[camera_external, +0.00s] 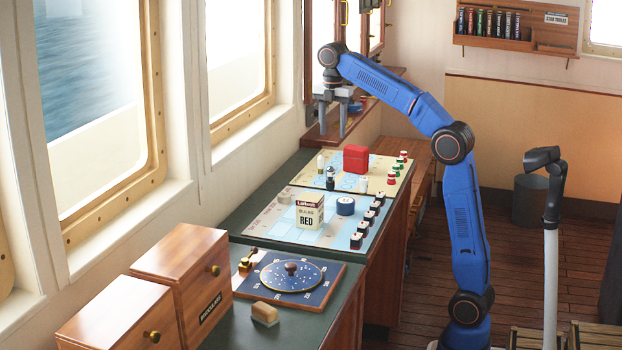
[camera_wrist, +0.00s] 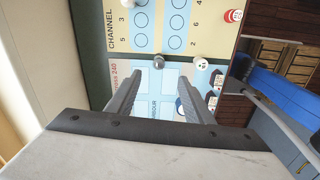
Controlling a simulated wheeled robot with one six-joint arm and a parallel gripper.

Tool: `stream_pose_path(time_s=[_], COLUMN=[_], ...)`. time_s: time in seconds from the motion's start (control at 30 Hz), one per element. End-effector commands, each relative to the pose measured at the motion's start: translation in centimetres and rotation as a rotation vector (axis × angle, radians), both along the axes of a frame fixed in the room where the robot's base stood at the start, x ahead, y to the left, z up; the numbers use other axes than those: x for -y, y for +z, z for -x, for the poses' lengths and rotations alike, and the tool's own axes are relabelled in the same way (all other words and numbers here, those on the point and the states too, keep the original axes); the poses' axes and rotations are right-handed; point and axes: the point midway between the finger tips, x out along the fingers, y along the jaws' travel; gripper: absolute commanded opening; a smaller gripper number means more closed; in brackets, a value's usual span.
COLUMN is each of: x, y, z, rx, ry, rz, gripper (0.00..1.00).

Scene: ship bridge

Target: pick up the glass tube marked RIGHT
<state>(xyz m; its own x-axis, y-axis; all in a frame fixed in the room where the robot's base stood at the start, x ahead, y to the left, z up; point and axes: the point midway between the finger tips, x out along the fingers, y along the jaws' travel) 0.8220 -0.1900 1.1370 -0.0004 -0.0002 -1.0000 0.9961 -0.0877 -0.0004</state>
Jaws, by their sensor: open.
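My gripper (camera_external: 333,128) hangs open and empty above the counter, fingers pointing down. No lettering RIGHT is readable in either view. Small upright pieces stand near the seam of the two boards: a grey-and-dark one (camera_external: 330,180), also showing as a round grey top (camera_wrist: 158,62), and a pale one (camera_external: 363,184), showing as a white top (camera_wrist: 201,63). Another pale one (camera_external: 320,160) stands farther back. I cannot tell which is the glass tube.
A red box (camera_external: 355,158) stands on the yellow board (camera_external: 393,178). Wooden drawer boxes (camera_external: 180,262) are nearer.

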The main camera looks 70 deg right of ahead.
Motion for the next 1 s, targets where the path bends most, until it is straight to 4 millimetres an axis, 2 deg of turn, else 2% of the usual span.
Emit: stream_pose_path(time_s=[0.17, 0.6, 0.8, 1.0], x=[0.0, -0.1, -0.1, -0.3], y=[-2.0, -9.6, -11.6, -12.7], z=[0.2, 0.1, 0.1, 0.0], rx=[-0.003, -0.002, -0.001, -0.002], ry=[0.001, 0.0, 0.0, 0.0], rz=[0.0, -0.001, 0.0, -0.001], gripper=[0.47, 0.47, 0.47, 0.47])
